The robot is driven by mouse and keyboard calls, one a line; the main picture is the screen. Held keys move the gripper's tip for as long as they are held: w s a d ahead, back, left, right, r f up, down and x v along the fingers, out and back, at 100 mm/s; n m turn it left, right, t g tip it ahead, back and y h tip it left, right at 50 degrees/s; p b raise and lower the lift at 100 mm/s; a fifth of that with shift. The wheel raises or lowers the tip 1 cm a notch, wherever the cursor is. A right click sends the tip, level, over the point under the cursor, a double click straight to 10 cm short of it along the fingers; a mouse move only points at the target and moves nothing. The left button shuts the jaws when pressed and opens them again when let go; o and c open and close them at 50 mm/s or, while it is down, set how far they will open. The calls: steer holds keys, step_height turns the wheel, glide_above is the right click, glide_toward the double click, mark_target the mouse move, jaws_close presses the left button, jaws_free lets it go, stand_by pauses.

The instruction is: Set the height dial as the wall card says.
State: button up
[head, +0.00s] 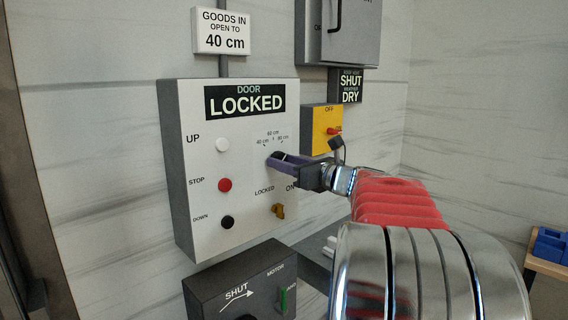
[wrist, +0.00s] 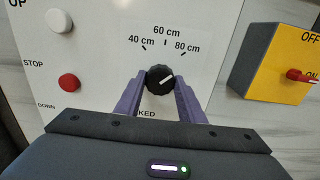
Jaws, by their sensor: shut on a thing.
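The wall card (head: 222,31) reads "GOODS IN OPEN TO 40 cm". The height dial (wrist: 160,79) is a round black knob on the white door panel (head: 240,195), below marks for 40, 60 and 80 cm. Its white pointer line points right and slightly up in the wrist view, clockwise of the 80 cm mark. My gripper (wrist: 161,88) has its purple fingers on either side of the dial, shut on it. In the head view my gripper (head: 281,162) hides most of the dial.
The panel sign (head: 245,102) reads "DOOR LOCKED". White UP (head: 222,145), red STOP (head: 225,185) and black DOWN (head: 227,222) buttons are left of the dial. A yellow lock switch (head: 278,211) sits below it. A yellow OFF/ON box (head: 322,120) is at right, a dark motor box (head: 240,285) below.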

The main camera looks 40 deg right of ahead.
steer(key=shift+n, duration=0.5)
steer(key=shift+c, duration=0.3)
steer(key=shift+f+n, duration=0.2)
steer(key=shift+n, duration=8.4)
steer(key=o, duration=0.6)
steer(key=shift+a, duration=0.1)
steer(key=o, duration=0.4)
steer(key=shift+r, duration=0.1)
steer(key=shift+o, duration=0.2)
